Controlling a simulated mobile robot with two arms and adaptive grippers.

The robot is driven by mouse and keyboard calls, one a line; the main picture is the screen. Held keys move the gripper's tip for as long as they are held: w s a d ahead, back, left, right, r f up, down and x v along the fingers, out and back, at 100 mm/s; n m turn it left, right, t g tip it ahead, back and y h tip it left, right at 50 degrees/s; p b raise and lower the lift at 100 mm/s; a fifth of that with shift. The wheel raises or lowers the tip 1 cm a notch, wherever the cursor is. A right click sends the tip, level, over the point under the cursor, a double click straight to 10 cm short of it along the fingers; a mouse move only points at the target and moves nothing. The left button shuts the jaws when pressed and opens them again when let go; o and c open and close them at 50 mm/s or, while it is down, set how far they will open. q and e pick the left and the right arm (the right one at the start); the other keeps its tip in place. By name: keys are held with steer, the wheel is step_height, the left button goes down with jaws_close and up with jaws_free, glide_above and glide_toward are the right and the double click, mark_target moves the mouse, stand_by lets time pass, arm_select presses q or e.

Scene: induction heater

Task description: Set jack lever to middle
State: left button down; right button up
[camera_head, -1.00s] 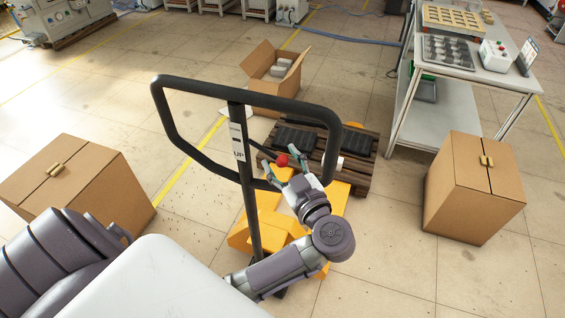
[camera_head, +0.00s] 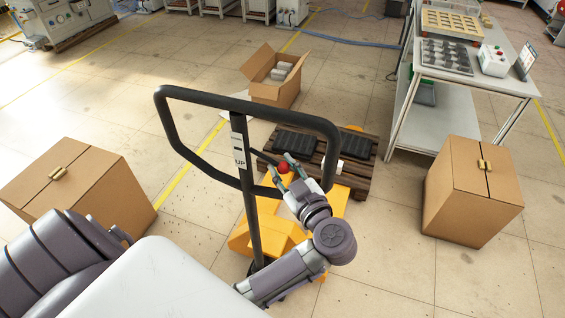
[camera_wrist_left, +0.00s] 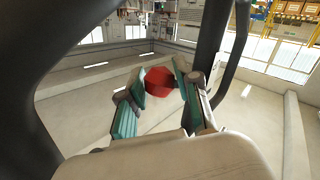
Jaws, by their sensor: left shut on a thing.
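The pallet jack has a black loop handle (camera_head: 247,106) on an upright black shaft (camera_head: 249,215) with a white label reading "UP" (camera_head: 239,155). The jack lever ends in a red knob (camera_head: 283,168), beside the shaft inside the lower part of the loop. My left gripper (camera_head: 283,166) is shut on this knob, coming from the right and below. In the left wrist view the red knob (camera_wrist_left: 158,80) sits between the two teal-padded fingers (camera_wrist_left: 160,84). The lever's own rod is mostly hidden there. My right gripper is not in view.
The jack's yellow body (camera_head: 268,230) stands before a wooden pallet (camera_head: 356,178) with black blocks. Closed cartons stand left (camera_head: 95,190) and right (camera_head: 470,200); an open carton (camera_head: 275,95) is behind. A workbench (camera_head: 470,82) is at the upper right. Floor between is clear.

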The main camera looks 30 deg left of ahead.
arm_select(q)
steer(key=r+p, duration=0.1)
steer(key=p, duration=0.1)
steer(key=r+n+h+p, duration=0.1)
steer(key=p, duration=0.1)
steer(key=r+n+h+p, duration=0.1)
steer(key=r+p, duration=0.1)
steer(key=p, duration=0.1)
steer(key=shift+w+d+g, duration=0.1)
steer(key=shift+d+g, duration=0.15)
steer(key=shift+g, duration=0.15)
steer(key=shift+h+p, duration=0.3)
steer(key=shift+p, duration=0.2)
steer(key=c, duration=1)
jaws_free()
steer(key=shift+o, duration=1)
steer(key=shift+f, duration=0.15)
